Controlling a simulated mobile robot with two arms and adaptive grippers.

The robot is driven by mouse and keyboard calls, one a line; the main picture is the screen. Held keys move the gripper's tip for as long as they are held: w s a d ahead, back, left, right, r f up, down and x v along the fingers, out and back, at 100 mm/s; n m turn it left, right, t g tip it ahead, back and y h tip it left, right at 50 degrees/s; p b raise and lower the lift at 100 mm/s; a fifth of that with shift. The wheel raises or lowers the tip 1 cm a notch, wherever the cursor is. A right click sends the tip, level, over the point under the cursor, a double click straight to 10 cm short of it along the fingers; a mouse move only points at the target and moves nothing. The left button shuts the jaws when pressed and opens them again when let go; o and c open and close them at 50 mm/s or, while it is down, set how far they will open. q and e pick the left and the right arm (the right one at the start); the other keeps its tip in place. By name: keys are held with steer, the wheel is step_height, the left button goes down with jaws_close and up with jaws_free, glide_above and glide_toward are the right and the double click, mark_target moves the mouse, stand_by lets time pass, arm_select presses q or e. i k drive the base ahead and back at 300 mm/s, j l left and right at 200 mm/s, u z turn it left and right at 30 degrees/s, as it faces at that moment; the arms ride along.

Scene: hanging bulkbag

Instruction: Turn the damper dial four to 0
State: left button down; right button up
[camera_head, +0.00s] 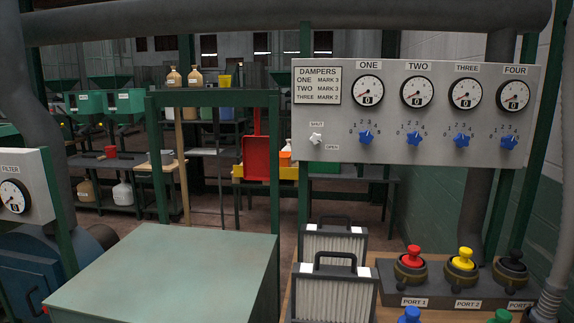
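The damper dial four (509,142) is a blue star-shaped knob at the right end of the grey damper panel (330,150). It sits below the round gauge labelled FOUR (513,95), whose window appears to read 0. Numbers ring the knob, but its pointer setting is too small to tell. Similar blue knobs one (366,137), two (414,138) and three (462,140) stand in a row to its left. Neither of my grippers shows in the head view.
A white shut/open knob (316,139) is at the panel's left. Below the panel are pleated filters (334,298) and a port block with a red plug (413,257) and a yellow plug (463,259). A green-grey cabinet top (165,275) is at front left.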

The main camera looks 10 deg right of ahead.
mark_target(508, 142)
steer(key=z, duration=1.6)
